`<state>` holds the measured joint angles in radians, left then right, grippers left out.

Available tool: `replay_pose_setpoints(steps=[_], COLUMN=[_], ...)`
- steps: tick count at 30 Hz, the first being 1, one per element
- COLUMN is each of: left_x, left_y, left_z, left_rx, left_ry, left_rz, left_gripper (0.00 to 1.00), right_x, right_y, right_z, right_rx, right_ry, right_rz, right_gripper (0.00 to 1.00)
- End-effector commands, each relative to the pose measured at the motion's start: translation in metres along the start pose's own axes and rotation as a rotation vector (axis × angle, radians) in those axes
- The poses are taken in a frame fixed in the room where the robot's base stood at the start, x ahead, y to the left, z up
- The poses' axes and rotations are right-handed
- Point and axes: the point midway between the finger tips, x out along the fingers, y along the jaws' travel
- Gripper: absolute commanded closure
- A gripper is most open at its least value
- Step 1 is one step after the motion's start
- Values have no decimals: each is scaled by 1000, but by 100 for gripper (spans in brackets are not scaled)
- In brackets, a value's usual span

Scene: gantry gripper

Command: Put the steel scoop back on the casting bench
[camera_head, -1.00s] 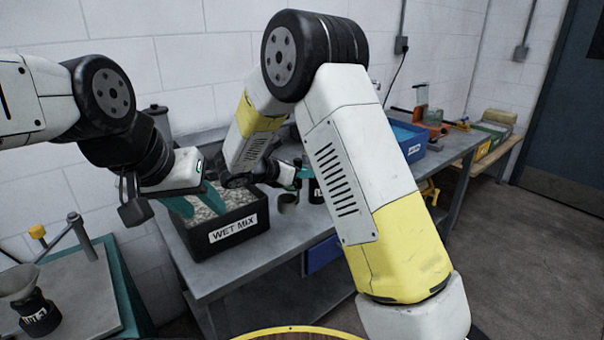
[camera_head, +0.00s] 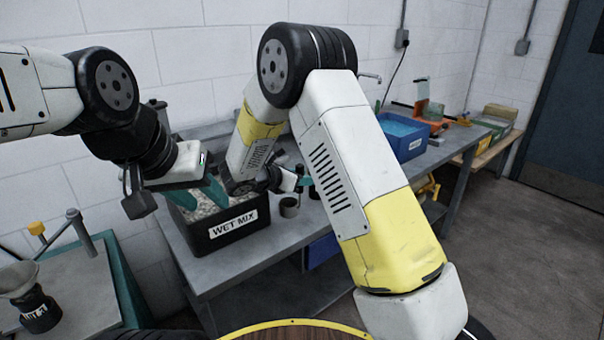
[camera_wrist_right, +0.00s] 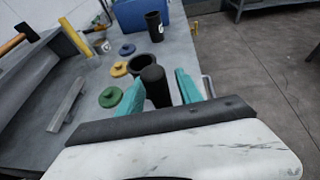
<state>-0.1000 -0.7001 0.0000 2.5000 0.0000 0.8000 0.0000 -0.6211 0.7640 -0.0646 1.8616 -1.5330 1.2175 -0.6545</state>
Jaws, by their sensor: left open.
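My left gripper (camera_head: 206,193) is at the black tub marked WET MIX (camera_head: 238,240), its teal fingers open and pointing down over the grey mix. My right gripper (camera_head: 300,183) is further right, over the bench (camera_head: 262,262). In the right wrist view its teal fingers (camera_wrist_right: 160,88) are spread on either side of an upright dark cylinder (camera_wrist_right: 153,84), which may be a handle. I cannot tell whether they touch it. No steel scoop can be made out clearly; my right arm hides part of the bench.
A dark grey cup (camera_head: 289,207) stands right of the tub. The right wrist view shows a labelled black cup (camera_wrist_right: 154,26), a green ring (camera_wrist_right: 110,97) and yellow and blue rings. A blue bin (camera_head: 404,140) stands further right. A side table (camera_head: 75,290) is front left.

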Motion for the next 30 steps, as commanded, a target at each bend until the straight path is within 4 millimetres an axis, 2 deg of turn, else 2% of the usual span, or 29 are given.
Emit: replay_pose_setpoints(steps=[6, 8, 21, 27, 30], left_x=[0, 0, 0, 0, 0], left_y=[0, 0, 0, 0, 0], left_z=[0, 0, 0, 0, 0], left_rx=[0, 0, 0, 0, 0], left_ry=[0, 0, 0, 0, 0], left_rz=[0, 0, 0, 0, 0], left_gripper=[58, 58, 58, 58, 58], right_x=[-1, -7, -95, -117, -118], right_y=[0, 0, 0, 0, -9], right_z=[4, 3, 3, 3, 10], right_rx=[1, -1, 0, 0, 34], right_ry=[0, 0, 0, 1, 23], right_rz=[0, 1, 3, 1, -19], right_gripper=[58, 58, 58, 58, 58])
